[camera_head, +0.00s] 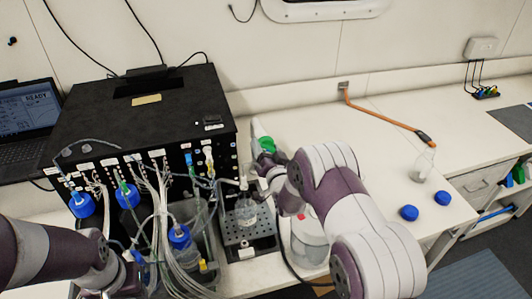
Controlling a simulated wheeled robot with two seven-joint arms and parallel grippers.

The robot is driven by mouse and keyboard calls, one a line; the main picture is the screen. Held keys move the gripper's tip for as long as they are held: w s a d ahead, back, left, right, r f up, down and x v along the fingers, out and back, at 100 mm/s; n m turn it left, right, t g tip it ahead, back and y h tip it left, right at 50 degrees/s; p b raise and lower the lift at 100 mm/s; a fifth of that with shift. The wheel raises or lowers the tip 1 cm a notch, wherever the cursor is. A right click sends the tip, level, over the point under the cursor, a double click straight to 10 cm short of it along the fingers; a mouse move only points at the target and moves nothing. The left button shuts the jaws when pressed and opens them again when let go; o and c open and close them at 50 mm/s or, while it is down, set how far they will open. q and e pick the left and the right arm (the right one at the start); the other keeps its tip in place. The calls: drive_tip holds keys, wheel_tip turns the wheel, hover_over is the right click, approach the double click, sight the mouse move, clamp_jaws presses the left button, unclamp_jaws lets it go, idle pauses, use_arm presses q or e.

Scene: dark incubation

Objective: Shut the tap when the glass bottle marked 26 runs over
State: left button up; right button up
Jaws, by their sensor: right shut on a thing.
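A clear glass bottle (246,212) with a white label stands upright on the black perforated drip tray (238,252); its number is too small to read. The pale tap (243,183) is just above its mouth. I cannot tell whether water runs or spills over. My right gripper (260,180) is beside the tap, above and right of the bottle, and is shut on what looks like the tap; the fingertips are small and partly hidden by the wrist. My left gripper (112,284) is low at the left among tubes and blue-capped bottles; its jaws do not show clearly.
A black instrument (140,115) with many tubes stands at the left, beside a laptop (28,120). A large clear vessel (310,245) is right of the tray, behind my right arm. Another glass bottle (422,167) and two blue caps (409,212) are on the right bench.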

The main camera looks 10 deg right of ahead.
drive_tip(key=m+b, duration=0.5)
drive_tip(key=m, duration=0.1)
drive_tip(key=shift+a+f+b, duration=0.1)
drive_tip(key=shift+f+b, duration=0.1)
drive_tip(key=shift+b, duration=0.2)
drive_tip(key=m+b, duration=0.3)
drive_tip(key=m, duration=0.1)
drive_tip(key=shift+r, duration=0.1)
drive_tip(key=shift+r+m+b, duration=0.1)
drive_tip(key=shift+m+b, duration=0.5)
drive_tip(key=shift+m, duration=0.3)
drive_tip(key=o, duration=1)
drive_tip(key=shift+c, duration=0.2)
drive_tip(key=shift+s+r, duration=0.1)
drive_tip(key=shift+r, duration=0.05)
